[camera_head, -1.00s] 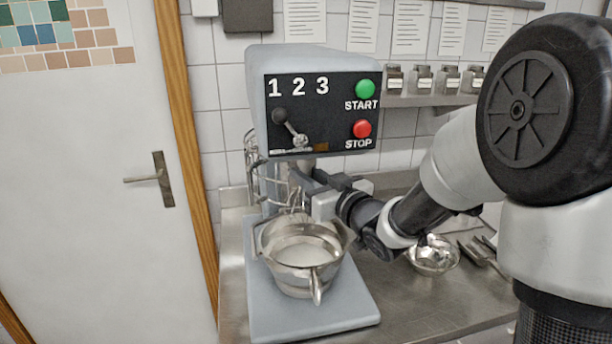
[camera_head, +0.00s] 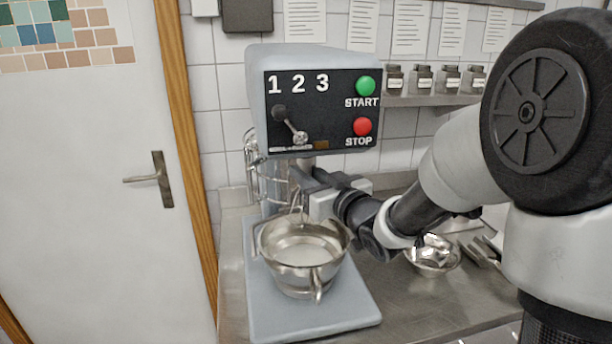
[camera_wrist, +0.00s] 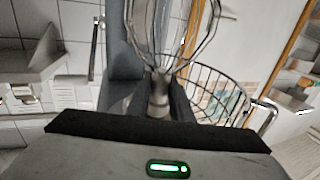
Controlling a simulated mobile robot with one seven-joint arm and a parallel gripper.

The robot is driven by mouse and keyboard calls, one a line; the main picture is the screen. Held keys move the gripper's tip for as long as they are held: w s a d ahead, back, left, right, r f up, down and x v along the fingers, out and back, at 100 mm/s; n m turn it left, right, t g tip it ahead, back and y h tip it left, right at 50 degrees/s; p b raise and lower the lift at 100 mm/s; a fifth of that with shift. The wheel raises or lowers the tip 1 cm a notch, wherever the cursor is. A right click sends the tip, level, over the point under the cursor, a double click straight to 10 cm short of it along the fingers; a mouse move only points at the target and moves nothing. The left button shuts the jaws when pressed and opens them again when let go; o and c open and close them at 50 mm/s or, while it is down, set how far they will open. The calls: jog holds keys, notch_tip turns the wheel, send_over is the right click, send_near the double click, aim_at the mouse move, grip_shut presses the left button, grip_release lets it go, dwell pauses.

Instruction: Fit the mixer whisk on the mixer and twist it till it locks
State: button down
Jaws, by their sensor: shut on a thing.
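The grey mixer (camera_head: 310,60) stands on the steel counter, with its drive shaft (camera_head: 306,163) under the head. The metal bowl (camera_head: 300,272) sits below on the mixer's base. The mixer whisk (camera_wrist: 163,35) shows its wire loops in the wrist view, its stem between the fingers. In the head view a few whisk wires (camera_head: 296,203) show just above the bowl's rim. My gripper (camera_wrist: 160,102) is shut on the whisk's stem; it is between the mixer head and the bowl in the head view (camera_head: 302,180). Whether the stem touches the drive shaft is hidden.
A wire guard (camera_head: 264,172) stands left of my gripper and shows in the wrist view (camera_wrist: 228,95). A small metal bowl (camera_head: 433,258) and utensils lie on the counter at right. Jars (camera_head: 421,79) stand on a shelf. A door (camera_head: 90,200) is at left.

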jog(key=shift+m+t+h+b, duration=0.9)
jog(key=shift+m+h+b, duration=0.65)
jog(key=shift+b, duration=2)
dwell(1.0)
jog(key=c, duration=1.5)
grip_release()
jog(key=shift+n+h, duration=0.25)
